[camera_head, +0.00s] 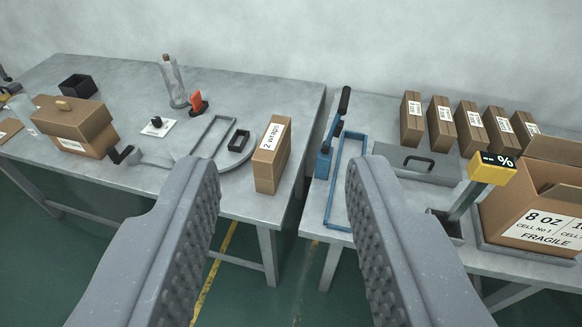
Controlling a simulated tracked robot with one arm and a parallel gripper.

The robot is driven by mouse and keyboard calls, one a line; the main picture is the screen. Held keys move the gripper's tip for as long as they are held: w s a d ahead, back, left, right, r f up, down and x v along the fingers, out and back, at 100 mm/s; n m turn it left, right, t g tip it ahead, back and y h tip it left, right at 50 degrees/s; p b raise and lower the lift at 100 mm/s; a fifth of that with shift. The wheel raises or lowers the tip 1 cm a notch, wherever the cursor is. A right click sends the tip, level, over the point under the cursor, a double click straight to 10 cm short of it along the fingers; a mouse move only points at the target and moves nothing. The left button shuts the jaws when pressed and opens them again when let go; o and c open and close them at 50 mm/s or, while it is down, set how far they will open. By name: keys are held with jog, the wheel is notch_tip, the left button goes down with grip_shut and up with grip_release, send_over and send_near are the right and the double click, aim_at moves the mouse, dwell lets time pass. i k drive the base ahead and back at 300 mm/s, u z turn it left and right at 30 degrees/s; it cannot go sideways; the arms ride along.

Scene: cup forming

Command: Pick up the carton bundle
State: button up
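My gripper (281,168) is open, its two grey ridged fingers wide apart with nothing between them. A brown carton (268,165) with a white label reading "2 wraps" stands upright near the right front edge of the left table. It shows beyond and between my fingertips, apart from both. Several narrow brown cartons with white labels (440,125) stand in a row at the back of the right table. I cannot tell for sure which of these is the carton bundle.
The left table (110,165) holds a brown box with a lid (75,122), a bottle (173,82) and an orange tool (198,103). The right table bears a blue frame with a lever (340,175), a grey box (415,165), a yellow display (492,168) and a large open carton (538,215). A narrow gap separates the tables.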

aim_at(270, 158)
jog(key=u, duration=0.15)
jog(key=i, duration=0.9)
jog(key=z, duration=0.05)
